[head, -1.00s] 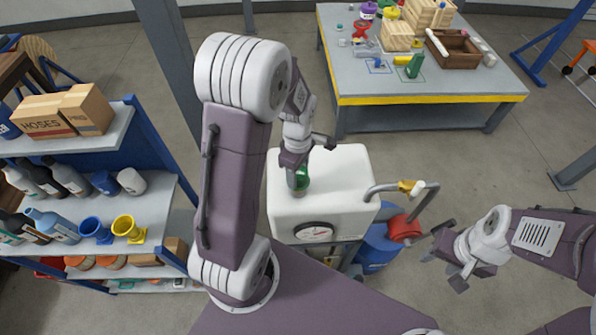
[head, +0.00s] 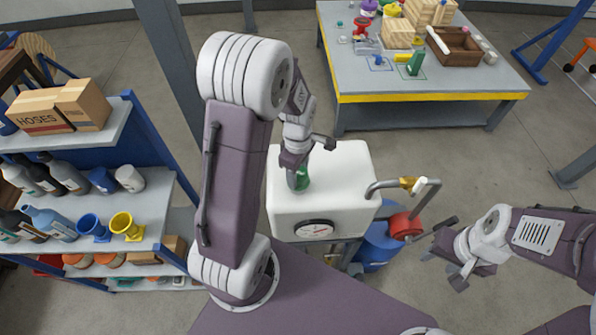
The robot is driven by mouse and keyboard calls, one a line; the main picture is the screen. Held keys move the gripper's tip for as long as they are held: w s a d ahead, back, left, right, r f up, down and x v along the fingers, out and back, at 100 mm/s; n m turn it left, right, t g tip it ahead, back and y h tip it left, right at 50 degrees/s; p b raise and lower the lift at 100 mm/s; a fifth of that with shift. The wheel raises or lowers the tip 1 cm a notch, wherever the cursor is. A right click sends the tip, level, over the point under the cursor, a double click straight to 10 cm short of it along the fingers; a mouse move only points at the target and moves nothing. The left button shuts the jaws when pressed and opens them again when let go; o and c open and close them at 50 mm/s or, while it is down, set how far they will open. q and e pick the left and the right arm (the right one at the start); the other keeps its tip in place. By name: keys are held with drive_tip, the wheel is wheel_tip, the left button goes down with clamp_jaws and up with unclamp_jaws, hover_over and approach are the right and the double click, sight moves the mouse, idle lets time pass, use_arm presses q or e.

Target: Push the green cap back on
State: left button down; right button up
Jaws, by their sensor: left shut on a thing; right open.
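The green cap (head: 304,178) shows at the top of the white tank (head: 345,185), partly hidden behind my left gripper's fingers. My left gripper (head: 297,180) comes down from above and is shut on the cap. The cap is at the tank's top face; I cannot tell whether it is seated or held just above. My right gripper (head: 446,254) is open and empty, to the right of the tank and the red part of the pump.
A bent pipe with a yellow fitting (head: 408,184) and a red pump part (head: 404,226) stand right of the tank. A dial gauge (head: 314,229) is on its front. A shelf with bottles and boxes (head: 62,108) stands left; a workbench (head: 430,97) stands behind.

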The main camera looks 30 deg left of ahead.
use_arm(q)
drive_tip(key=shift+f+b, duration=0.4)
drive_tip(key=shift+f, duration=0.25)
drive_tip(key=c, duration=0.5)
unclamp_jaws()
drive_tip(key=shift+r, duration=0.15)
wheel_tip(320, 180, up, 9)
drive_tip(key=shift+f, duration=0.1)
drive_tip(key=shift+d, duration=0.1)
